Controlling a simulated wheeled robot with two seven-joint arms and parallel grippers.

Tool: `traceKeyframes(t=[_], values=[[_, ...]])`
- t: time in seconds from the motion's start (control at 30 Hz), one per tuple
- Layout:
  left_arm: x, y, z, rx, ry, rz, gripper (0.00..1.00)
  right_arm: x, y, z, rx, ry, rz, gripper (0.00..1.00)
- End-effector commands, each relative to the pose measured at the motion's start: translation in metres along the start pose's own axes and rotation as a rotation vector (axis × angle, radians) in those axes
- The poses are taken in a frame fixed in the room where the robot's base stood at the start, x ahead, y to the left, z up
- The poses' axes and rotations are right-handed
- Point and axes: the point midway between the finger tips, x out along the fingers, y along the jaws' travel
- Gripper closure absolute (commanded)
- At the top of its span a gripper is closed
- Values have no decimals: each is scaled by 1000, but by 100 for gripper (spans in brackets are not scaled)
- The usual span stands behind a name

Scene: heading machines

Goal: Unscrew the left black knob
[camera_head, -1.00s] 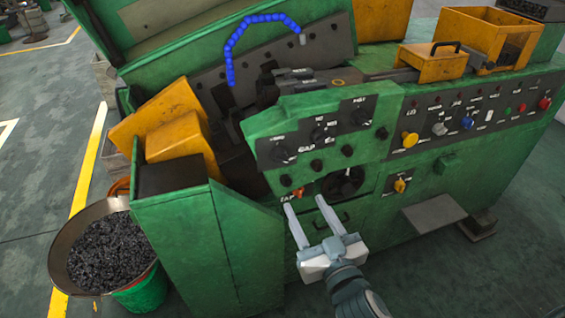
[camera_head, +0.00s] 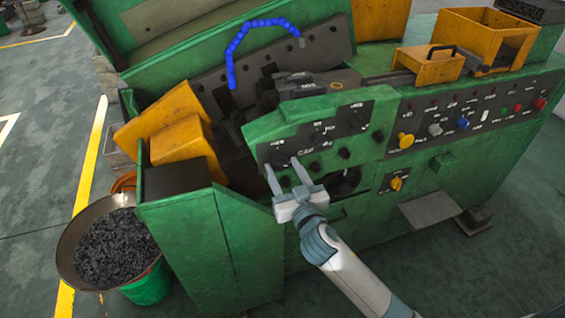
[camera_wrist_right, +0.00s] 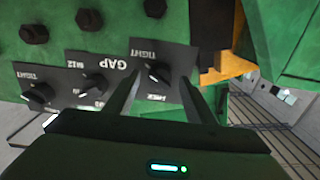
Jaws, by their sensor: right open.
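The left black knob (camera_head: 277,157) is on the sloping control panel of the green machine, at the panel's left end. My right gripper (camera_head: 281,165) is open in front of it, just below it in the head view. In the right wrist view, which is turned over, this knob (camera_wrist_right: 158,72) shows between the two spread fingertips (camera_wrist_right: 160,83), with a finger on each side. I cannot tell whether either finger touches it. Two like knobs, the middle one (camera_head: 317,138) and the right one (camera_head: 357,121), sit farther right. My left gripper is not in view.
Smaller black knobs (camera_head: 344,153) line the panel's lower edge. A yellow knob (camera_head: 405,140) and coloured buttons are to the right. Orange boxes (camera_head: 182,143) stand at the left.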

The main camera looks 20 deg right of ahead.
Motion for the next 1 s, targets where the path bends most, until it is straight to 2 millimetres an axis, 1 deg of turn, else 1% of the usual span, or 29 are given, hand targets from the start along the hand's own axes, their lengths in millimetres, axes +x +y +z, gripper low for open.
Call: traceKeyframes(t=[0.03, 0.17, 0.47, 0.5, 0.67, 1.0], values=[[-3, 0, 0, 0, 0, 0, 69, 5, 0, -1, -1, -1, 0, 50], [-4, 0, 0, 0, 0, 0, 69, 11, 0, -1, 0, 0, 0, 50], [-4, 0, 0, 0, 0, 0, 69, 13, 0, 0, 0, -1, 0, 50], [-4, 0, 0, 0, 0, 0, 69, 13, 0, 0, 0, -1, 0, 53], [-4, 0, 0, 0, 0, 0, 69, 13, 0, 0, 0, -1, 0, 91], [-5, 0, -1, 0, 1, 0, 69, 13, 0, 0, -19, 0, 0, 91]])
